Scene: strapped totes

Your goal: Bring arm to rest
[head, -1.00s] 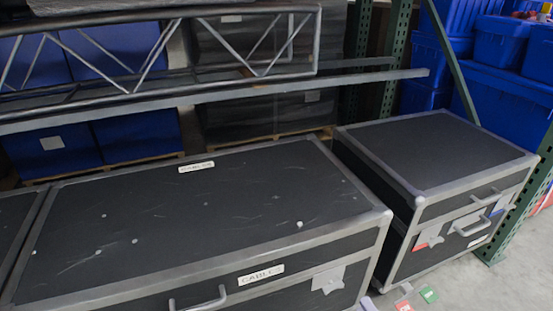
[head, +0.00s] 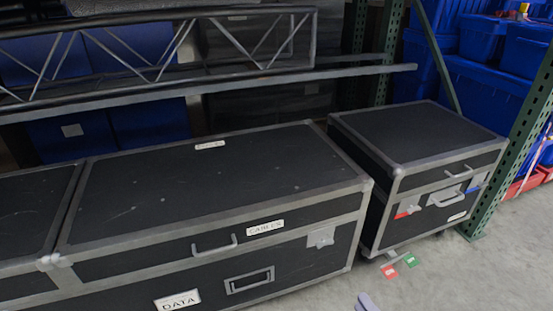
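A small pale lavender piece at the bottom edge looks like the tip of my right gripper (head: 365,302). It is over the grey floor, in front of the black cases. Only this bit shows, so its opening and anything between its fingers are hidden. It appears apart from the cases. My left gripper and arm are not in view. No tote straps can be made out clearly.
A long black case (head: 215,185) marked CABLES and a smaller black case (head: 420,140) stand ahead. A metal truss (head: 160,62) lies behind. Blue totes (head: 490,95) stand beyond a green rack post (head: 515,150). Red (head: 389,271) and green (head: 410,260) cards lie on open floor.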

